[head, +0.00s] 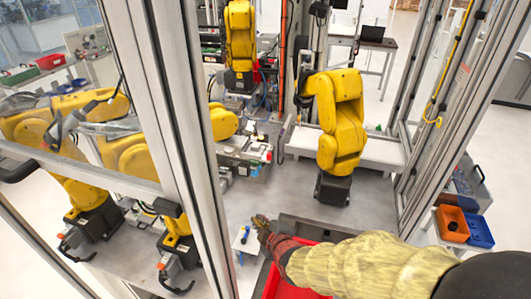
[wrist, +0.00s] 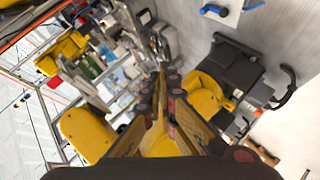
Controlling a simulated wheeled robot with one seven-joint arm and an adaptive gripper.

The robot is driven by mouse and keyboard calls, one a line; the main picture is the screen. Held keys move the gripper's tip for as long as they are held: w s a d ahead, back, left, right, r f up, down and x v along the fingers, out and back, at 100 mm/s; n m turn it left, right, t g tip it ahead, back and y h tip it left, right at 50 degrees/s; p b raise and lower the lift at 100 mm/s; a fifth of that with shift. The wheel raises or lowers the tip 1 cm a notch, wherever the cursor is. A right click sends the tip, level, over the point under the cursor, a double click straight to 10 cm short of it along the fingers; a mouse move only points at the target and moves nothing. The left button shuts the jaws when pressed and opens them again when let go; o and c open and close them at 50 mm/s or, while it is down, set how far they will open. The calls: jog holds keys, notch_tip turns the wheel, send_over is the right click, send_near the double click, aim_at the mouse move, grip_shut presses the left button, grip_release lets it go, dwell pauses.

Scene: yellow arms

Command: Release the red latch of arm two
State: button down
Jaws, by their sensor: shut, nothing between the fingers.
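My gripper (head: 262,222) is shut and empty, held out over the grey cell floor to the right of the front metal post. The wrist view shows its two fingers meeting at the tips (wrist: 160,75). Several yellow arms stand in the cell, and I cannot tell which is arm two. One yellow arm (head: 340,115) stands upright on a black base behind my gripper. No red latch is clearly visible.
A metal post (head: 178,100) and a glass panel separate my gripper from the left arms. A red surface (head: 272,285) is below my arm. Orange (head: 452,222) and blue bins (head: 478,230) stand at the right. Grey floor is clear before the upright arm.

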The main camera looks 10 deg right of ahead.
jog(key=w+r+n+t, duration=0.2)
jog(key=r+n, duration=0.1)
jog(key=r, duration=0.3)
jog(key=w+r+n+t+y, duration=0.1)
jog(key=w+r+n+t, duration=0.2)
jog(key=r, duration=0.3)
jog(key=shift+r+t, duration=0.15)
jog(key=shift+t, duration=0.15)
jog(key=w+d+p, duration=0.1)
jog(key=w+p, duration=0.2)
jog(key=w, duration=0.6)
jog(key=shift+w+d, duration=0.15)
jog(key=shift+d, duration=0.05)
jog(key=shift+d+b, duration=0.2)
jog(key=shift+b, duration=0.2)
